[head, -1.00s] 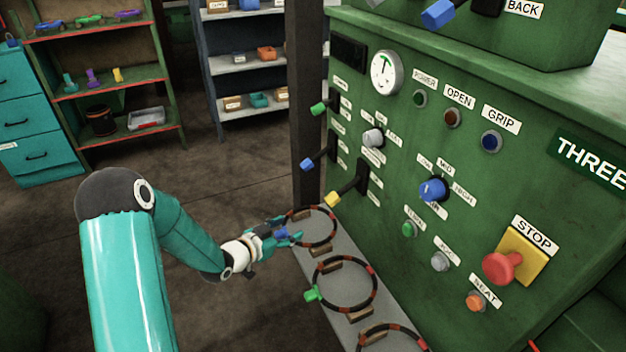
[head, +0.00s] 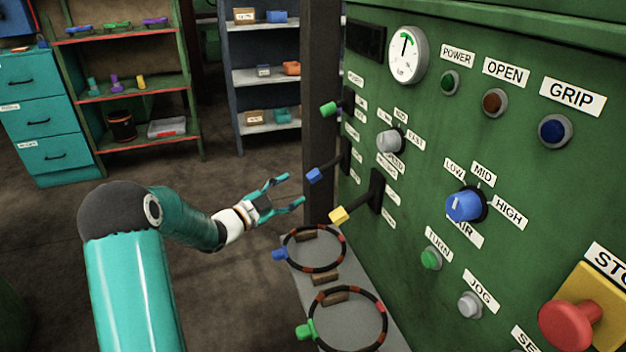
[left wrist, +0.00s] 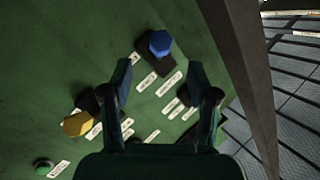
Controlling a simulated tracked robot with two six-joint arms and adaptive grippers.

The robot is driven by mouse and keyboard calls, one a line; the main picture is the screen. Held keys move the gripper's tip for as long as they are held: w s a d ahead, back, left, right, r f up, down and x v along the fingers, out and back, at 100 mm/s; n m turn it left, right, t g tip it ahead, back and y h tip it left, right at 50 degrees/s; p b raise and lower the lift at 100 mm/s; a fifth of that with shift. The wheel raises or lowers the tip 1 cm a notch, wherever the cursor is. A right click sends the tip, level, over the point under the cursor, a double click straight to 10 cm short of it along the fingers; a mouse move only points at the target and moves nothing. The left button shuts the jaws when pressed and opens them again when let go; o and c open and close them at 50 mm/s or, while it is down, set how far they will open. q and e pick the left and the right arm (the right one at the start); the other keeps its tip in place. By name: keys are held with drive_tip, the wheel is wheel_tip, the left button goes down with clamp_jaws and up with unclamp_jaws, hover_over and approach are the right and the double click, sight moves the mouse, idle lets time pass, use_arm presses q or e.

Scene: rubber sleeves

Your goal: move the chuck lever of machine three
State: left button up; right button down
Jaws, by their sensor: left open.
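The green panel of machine three carries three levers on its left side: a green-tipped lever (head: 329,109) at the top, a blue-tipped lever (head: 314,175) below it, and a yellow-tipped lever (head: 340,214) lowest. Their small labels are too small to read, so I cannot tell which is the chuck lever. My left gripper (head: 296,190) is open and empty, just left of the blue and yellow levers. In the left wrist view, the blue tip (left wrist: 160,43) lies ahead between the fingers' directions, and the yellow tip (left wrist: 77,124) lies left of the fingers. My right gripper is out of view.
A dark post (head: 321,90) stands behind the levers. Below my gripper, a grey ledge (head: 305,282) holds striped rings (head: 316,250) with coloured tabs. A blue knob (head: 463,206) and a red stop button (head: 568,325) are further right on the panel. The floor left of the ledge is clear.

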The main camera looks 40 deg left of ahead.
sight(313, 178)
use_arm(q)
drive_tip(key=w, duration=0.9)
drive_tip(key=shift+b, duration=0.35)
drive_tip(key=shift+s, duration=0.1)
clamp_jaws()
